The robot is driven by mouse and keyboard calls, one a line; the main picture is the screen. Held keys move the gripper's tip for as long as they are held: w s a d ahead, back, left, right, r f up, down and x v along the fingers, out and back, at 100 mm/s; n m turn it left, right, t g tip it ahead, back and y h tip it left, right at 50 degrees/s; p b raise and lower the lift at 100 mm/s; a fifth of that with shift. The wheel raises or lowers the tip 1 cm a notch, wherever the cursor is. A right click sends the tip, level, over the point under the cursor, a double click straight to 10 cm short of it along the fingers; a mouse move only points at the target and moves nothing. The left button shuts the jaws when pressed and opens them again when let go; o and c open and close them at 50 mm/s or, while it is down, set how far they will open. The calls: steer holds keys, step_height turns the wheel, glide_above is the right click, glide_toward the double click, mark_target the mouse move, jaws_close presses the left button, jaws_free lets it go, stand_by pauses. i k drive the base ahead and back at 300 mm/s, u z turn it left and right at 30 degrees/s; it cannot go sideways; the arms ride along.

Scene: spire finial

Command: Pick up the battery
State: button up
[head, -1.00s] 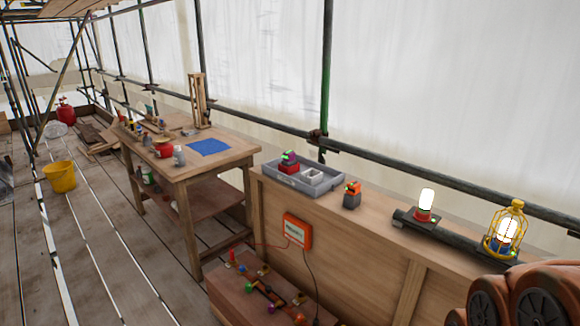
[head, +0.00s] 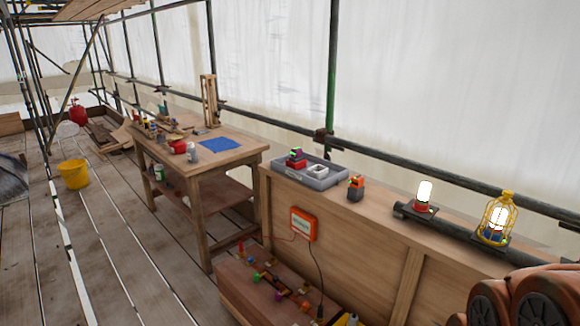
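A small block with an orange top and a dark grey base (head: 356,188) stands upright on the wooden ledge, right of a grey tray. It looks like a battery, but it is too small to be sure. The grey tray (head: 334,181) holds a red, dark and green block (head: 296,158) at its left and a small white box (head: 317,171). That block could also be a battery. My gripper is not in view; only what looks like part of my arm shows at the lower right.
Two lit lamps, one bare (head: 424,196) and one in a yellow cage (head: 497,218), stand right along the ledge. A workbench (head: 235,157) with tools is at left. A wooden box (head: 262,297) stands on the floor below the ledge. A yellow bucket (head: 74,175) stands on the open planks.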

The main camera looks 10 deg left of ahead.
mark_target(296, 157)
steer(key=u, duration=1.5)
steer(key=i, duration=1.5)
steer(key=z, duration=0.3)
steer(key=i, duration=1.35)
steer(key=z, duration=0.9)
